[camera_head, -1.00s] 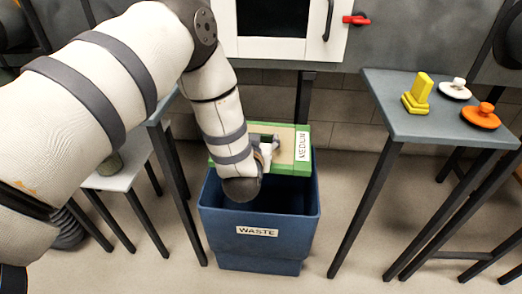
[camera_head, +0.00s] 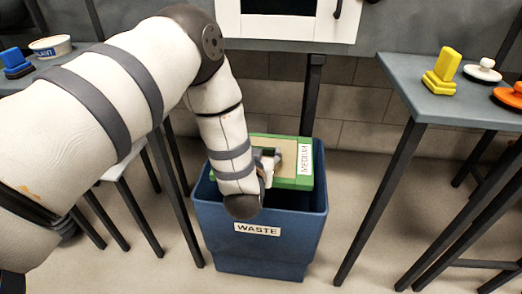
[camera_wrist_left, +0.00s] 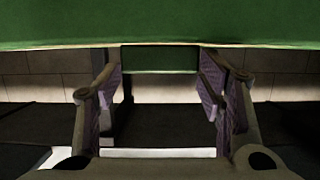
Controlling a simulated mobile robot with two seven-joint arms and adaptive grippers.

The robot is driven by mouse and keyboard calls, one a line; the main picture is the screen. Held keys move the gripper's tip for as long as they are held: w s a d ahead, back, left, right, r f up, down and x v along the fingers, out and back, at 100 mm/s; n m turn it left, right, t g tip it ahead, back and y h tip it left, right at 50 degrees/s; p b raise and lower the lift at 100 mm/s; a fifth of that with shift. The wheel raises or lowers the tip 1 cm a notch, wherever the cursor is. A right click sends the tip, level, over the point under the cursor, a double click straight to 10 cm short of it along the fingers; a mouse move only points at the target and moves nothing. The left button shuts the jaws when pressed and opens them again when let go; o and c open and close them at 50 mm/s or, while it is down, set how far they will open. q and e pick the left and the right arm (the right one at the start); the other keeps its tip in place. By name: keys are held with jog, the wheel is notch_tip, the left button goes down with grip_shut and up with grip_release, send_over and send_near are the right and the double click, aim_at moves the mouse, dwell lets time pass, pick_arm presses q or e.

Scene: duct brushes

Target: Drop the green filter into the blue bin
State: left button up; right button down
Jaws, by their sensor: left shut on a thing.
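The green filter (camera_head: 289,184) has a green frame, a tan face and a "MEDIUM" label. It is held over the back part of the blue bin's opening. The blue bin (camera_head: 262,254) stands on the floor and bears a "WASTE" label. My left gripper (camera_head: 268,164) is shut on the filter, partly hidden behind my wrist. In the left wrist view, the filter (camera_wrist_left: 160,26) spans the top, and a green part of it sits between the fingers (camera_wrist_left: 160,62). The bin's inside is dark. My right gripper is not in view.
A grey table (camera_head: 428,98) at the right holds a yellow brush (camera_head: 443,72), a white knobbed item (camera_head: 483,69) and an orange one (camera_head: 511,95). A white cabinet is behind.

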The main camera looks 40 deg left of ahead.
pick_arm(q)
jog(key=o, duration=1.3)
